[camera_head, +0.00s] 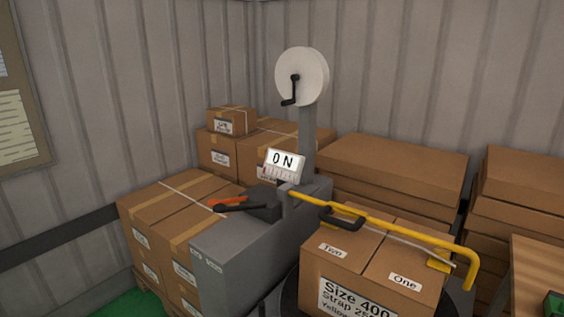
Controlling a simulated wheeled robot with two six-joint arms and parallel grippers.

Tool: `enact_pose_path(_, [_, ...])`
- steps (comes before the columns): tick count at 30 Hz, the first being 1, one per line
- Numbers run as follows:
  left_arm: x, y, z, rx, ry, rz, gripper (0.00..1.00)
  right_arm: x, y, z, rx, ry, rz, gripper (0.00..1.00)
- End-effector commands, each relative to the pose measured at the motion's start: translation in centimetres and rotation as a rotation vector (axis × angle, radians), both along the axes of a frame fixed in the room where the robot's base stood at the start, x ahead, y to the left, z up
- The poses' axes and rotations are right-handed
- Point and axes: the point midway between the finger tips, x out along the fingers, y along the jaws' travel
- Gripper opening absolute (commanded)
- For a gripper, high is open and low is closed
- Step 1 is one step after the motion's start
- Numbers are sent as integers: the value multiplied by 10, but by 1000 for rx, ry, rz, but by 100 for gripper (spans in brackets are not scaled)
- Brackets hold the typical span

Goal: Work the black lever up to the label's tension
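A grey strapping machine (235,262) stands in the middle. A black lever (238,208) lies low on its top left, beside an orange lever (227,201). Neither of my grippers is in view.
A yellow bar (400,229) with a black handle (342,219) reaches right over the carton marked "Two" and "One". A white reel (301,77) with a crank stands above. Stacked cartons (165,212) crowd the left, back and right. A wooden table (540,270) is at right.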

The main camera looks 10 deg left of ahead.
Motion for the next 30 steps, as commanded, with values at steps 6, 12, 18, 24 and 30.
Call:
enact_pose_path(6, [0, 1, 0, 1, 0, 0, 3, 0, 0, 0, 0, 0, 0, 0])
enact_pose_path(12, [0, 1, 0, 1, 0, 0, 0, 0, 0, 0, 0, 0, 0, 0])
enact_pose_path(18, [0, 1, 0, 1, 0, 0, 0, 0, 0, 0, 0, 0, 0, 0])
enact_pose_path(24, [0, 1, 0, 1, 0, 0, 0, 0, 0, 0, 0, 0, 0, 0])
enact_pose_path(30, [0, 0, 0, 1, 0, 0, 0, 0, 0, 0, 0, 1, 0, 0])
